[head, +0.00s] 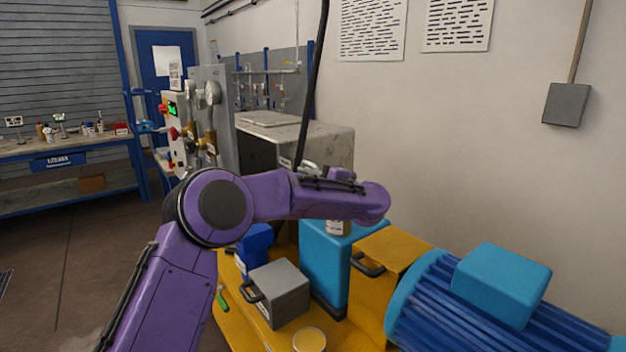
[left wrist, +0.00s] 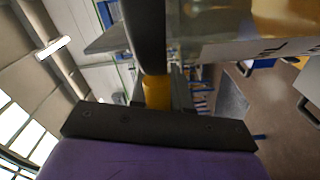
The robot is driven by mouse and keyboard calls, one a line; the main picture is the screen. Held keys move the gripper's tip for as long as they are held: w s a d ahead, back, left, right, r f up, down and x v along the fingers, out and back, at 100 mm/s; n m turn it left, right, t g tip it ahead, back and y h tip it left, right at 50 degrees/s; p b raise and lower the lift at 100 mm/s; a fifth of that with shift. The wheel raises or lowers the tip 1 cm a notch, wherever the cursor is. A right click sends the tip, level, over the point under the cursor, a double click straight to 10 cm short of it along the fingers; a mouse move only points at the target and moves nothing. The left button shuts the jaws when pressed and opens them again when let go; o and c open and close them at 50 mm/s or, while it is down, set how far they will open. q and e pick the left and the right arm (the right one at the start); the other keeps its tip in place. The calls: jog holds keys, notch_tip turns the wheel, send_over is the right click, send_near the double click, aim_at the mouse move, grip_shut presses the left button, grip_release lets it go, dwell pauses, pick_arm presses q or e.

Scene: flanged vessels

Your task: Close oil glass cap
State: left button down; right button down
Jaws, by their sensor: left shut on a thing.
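My left arm, purple, reaches across the middle of the head view, and its forearm hides most of my left gripper (left wrist: 155,78). In the left wrist view the gripper is shut on a yellow piece (left wrist: 157,92) that shows between its dark parts. I cannot tell whether this piece is the oil glass cap or part of the oil glass. In the head view a small labelled vessel (head: 338,228) shows just below the forearm, above the blue block. Its top is hidden by my arm. My right gripper is out of view.
A blue block (head: 325,262), a yellow box with a handle (head: 400,252), a grey box with a handle (head: 281,290) and a ribbed blue motor (head: 450,315) crowd the yellow base. A dark pole rises behind my forearm. A grey cabinet (head: 330,146) stands behind.

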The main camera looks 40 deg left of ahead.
pick_arm(q)
jog(key=shift+f, duration=0.6)
jog(key=c, duration=1.1)
grip_release()
jog(key=b+v, duration=0.2)
jog(key=v, duration=0.8)
jog(key=shift+d, duration=0.3)
